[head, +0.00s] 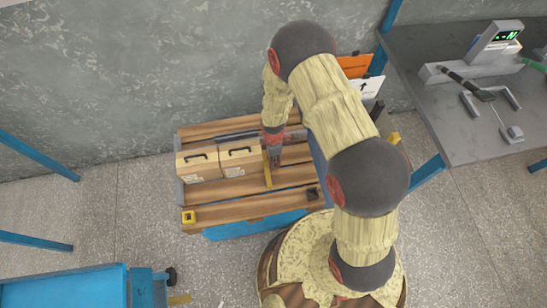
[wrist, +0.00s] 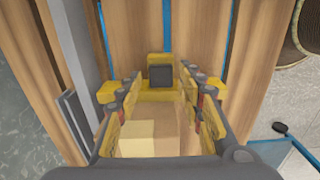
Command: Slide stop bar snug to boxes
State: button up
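Two tan boxes (head: 198,164) with dark handles stand side by side on a slatted wooden pallet (head: 225,189). The yellow stop bar (head: 267,168) lies across the slats just right of the boxes. I cannot tell whether it touches them. In the wrist view the stop bar (wrist: 160,95) carries an upright block with a dark face. My gripper (head: 272,152) is low over the bar. In the wrist view my gripper (wrist: 162,78) is open, one finger on each side of the block, with small gaps. A pale box top (wrist: 135,135) shows between the fingers, partly hidden.
A grey rail (wrist: 75,60) runs along the pallet's back edge. A grey workbench (head: 450,110) with devices stands at the right. A blue cart (head: 70,290) is at the lower left.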

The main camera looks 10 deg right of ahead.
dwell(0.3)
notch_tip(320, 180, up, 12)
dwell(0.5)
dwell(0.4)
jog(key=s+d+r+m+g, duration=0.2)
jog(key=s+r+m, duration=0.3)
jog(key=s+m, duration=0.25)
jog(key=s+d+r+m+t, duration=0.2)
jog(key=s+r+m, duration=0.1)
jog(key=r, duration=0.8)
jog(key=s+d+r+m+t, duration=0.2)
jog(key=s+r+m+t, duration=0.1)
jog(key=r, duration=0.9)
jog(key=s+d+r+m+t, duration=0.2)
jog(key=s+d+r+m, duration=0.1)
jog(key=r, duration=0.9)
jog(key=shift+s+r+m+t, duration=0.15)
jog(key=shift+s+m+t, duration=0.15)
jog(key=shift+s+m, duration=0.6)
